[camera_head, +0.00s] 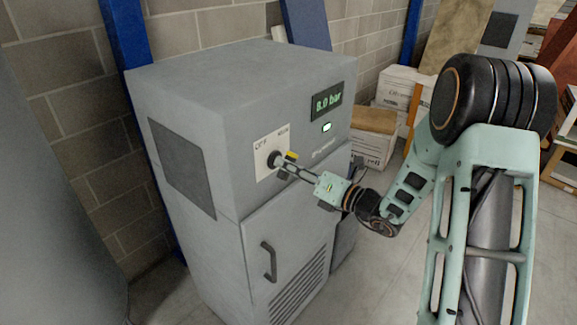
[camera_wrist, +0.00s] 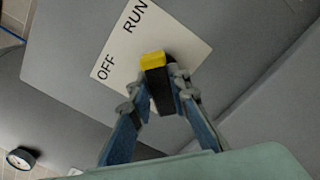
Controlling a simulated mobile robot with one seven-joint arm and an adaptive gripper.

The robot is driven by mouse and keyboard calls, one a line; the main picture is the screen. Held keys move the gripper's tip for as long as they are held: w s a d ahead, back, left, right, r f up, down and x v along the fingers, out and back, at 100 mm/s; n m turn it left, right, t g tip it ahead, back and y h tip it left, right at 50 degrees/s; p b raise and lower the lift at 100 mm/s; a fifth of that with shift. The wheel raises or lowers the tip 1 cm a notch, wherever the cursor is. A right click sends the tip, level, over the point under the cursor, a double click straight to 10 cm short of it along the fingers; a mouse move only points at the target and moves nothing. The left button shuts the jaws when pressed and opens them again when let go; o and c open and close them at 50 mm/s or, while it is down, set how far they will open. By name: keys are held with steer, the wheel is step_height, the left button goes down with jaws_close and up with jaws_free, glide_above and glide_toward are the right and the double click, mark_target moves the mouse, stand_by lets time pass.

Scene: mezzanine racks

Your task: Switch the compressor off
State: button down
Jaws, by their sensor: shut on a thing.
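The compressor (camera_head: 190,85) is a grey cabinet against the block wall. Its front has a white label plate (camera_head: 265,145) marked OFF on the left and RUN on the right. The plate also shows in the wrist view (camera_wrist: 185,40). On it is a black rotary switch with a yellow end (camera_head: 291,155), seen close in the wrist view (camera_wrist: 153,60). My gripper (camera_head: 283,164) reaches in from the right and its fingers (camera_wrist: 162,88) are shut on the switch. Fingers hide part of the switch, so I cannot tell its exact setting.
A green display (camera_head: 327,101) reads 8.0 bar, with a lit indicator (camera_head: 327,127) below it. The cabinet door has a handle (camera_head: 268,262) below the switch. Cardboard boxes (camera_head: 372,150) stand behind on the right.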

steer(key=shift+n+b, duration=0.3)
steer(key=shift+b, duration=0.15)
steer(key=n+b, duration=0.1)
steer(key=b, duration=0.1)
steer(key=n+b, duration=0.2)
steer(key=shift+f+n+b, duration=0.25)
steer(key=shift+n+b, duration=0.05)
steer(key=shift+b, duration=0.05)
steer(key=n+b, duration=0.4)
steer(key=b, duration=0.2)
steer(key=shift+n, duration=0.3)
steer(key=n+b, duration=0.4)
steer(key=b, duration=0.3)
steer(key=shift+s+a+f, duration=0.1)
steer(key=n+b, duration=0.1)
steer(key=b, duration=0.1)
steer(key=n+b, duration=0.2)
steer(key=shift+r, duration=0.35)
steer(key=c, duration=1.8)
jaws_free()
